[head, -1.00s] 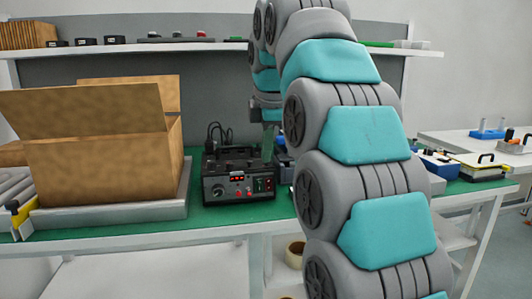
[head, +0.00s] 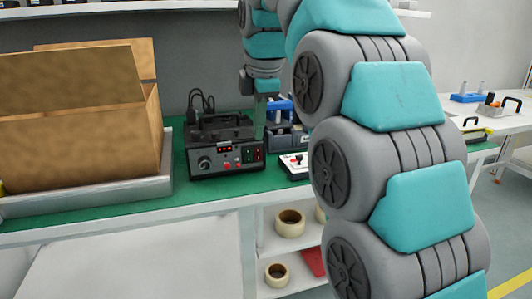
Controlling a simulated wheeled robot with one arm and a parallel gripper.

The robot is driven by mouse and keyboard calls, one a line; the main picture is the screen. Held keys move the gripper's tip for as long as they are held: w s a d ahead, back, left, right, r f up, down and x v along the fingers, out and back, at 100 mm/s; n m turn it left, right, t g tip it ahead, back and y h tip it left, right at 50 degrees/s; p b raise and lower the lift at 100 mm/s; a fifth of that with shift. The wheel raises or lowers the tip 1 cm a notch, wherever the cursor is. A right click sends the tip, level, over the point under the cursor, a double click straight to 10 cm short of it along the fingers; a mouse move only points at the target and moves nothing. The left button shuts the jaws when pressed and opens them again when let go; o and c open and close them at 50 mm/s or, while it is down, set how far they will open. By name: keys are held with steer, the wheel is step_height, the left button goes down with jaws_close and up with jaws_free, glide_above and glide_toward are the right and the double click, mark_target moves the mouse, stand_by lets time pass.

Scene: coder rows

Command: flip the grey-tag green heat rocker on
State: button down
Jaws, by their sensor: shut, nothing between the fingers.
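The black coder machine (head: 216,163) stands on the green bench top. Its front panel carries a red-lit display (head: 225,150), a round knob (head: 205,163), red buttons or lamps (head: 227,166), and a dark switch block (head: 252,156) with small green and red marks at the right. The rockers are too small for me to tell their tags or positions. My gripper (head: 260,132) points down at the machine's right end, above and close to the switch block. It is shut and empty. I cannot tell whether it touches the machine.
An open cardboard box (head: 80,135) sits on a metal tray (head: 90,197) at left. Blue-topped bins (head: 285,130) and a white control box (head: 294,166) stand right of the machine. Tape rolls (head: 289,223) lie on the shelf below.

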mark_target(248, 155)
steer(key=x, duration=1)
steer(key=shift+w+f, duration=0.1)
steer(key=shift+w+a, duration=0.2)
steer(key=shift+w, duration=0.15)
steer(key=shift+w+a+f+p, duration=0.1)
steer(key=shift+w+a+p, duration=0.15)
steer(key=shift+w, duration=0.45)
steer(key=shift+w+a+f+p, duration=0.1)
steer(key=shift+w+a+p, duration=0.1)
steer(key=shift+w, duration=0.55)
steer(key=shift+w+f+t+b, duration=0.15)
steer(key=shift+f+t+b, duration=0.2)
steer(key=shift+b, duration=0.35)
steer(key=shift+r, duration=0.25)
steer(key=shift+r+p, duration=0.1)
steer(key=shift+p, duration=0.2)
